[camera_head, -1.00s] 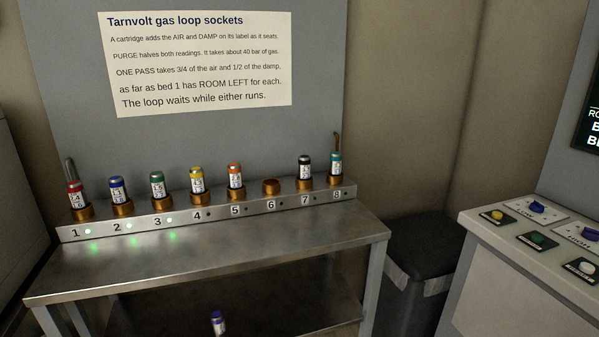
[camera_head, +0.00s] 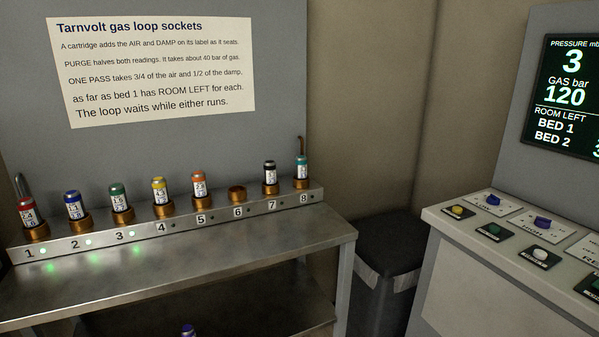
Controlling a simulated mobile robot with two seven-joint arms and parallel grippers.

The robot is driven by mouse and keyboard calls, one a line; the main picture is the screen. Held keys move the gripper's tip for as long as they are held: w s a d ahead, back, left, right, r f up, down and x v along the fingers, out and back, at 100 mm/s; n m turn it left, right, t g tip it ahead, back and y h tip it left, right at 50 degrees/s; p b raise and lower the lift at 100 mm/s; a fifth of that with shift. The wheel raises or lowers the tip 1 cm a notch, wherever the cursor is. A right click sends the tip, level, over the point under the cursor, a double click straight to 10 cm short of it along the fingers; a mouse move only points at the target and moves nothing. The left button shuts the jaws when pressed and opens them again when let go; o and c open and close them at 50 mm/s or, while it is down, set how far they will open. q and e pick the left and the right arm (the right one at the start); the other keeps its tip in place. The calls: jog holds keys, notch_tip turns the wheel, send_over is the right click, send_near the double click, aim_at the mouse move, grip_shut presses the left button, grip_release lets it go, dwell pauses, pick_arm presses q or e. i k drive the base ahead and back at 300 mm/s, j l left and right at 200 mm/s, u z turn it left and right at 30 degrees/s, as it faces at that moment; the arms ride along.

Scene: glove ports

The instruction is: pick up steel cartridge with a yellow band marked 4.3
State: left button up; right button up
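The steel cartridge with a yellow band (camera_head: 160,189) stands upright in the copper-coloured socket numbered 4 on the rail. Its white label is too small to read surely. The indicator beside number 4 is dark. Neither of my grippers shows in the view, so nothing of mine is near the cartridge.
Neighbouring cartridges have blue (camera_head: 73,204), green (camera_head: 119,197) and orange (camera_head: 199,184) bands. Socket 6 (camera_head: 237,194) is empty. The steel bench top (camera_head: 200,262) is bare. A dark bin (camera_head: 385,245) and a control console (camera_head: 480,290) stand to the right.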

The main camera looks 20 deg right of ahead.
aim_at(159, 185)
jog(key=i+l+u, duration=0.15)
jog(key=u, duration=0.25)
jog(key=i+l+u, duration=0.25)
jog(key=u, duration=0.15)
jog(key=i+l+u, duration=0.25)
jog(key=u, duration=0.2)
jog(key=l, duration=0.05)
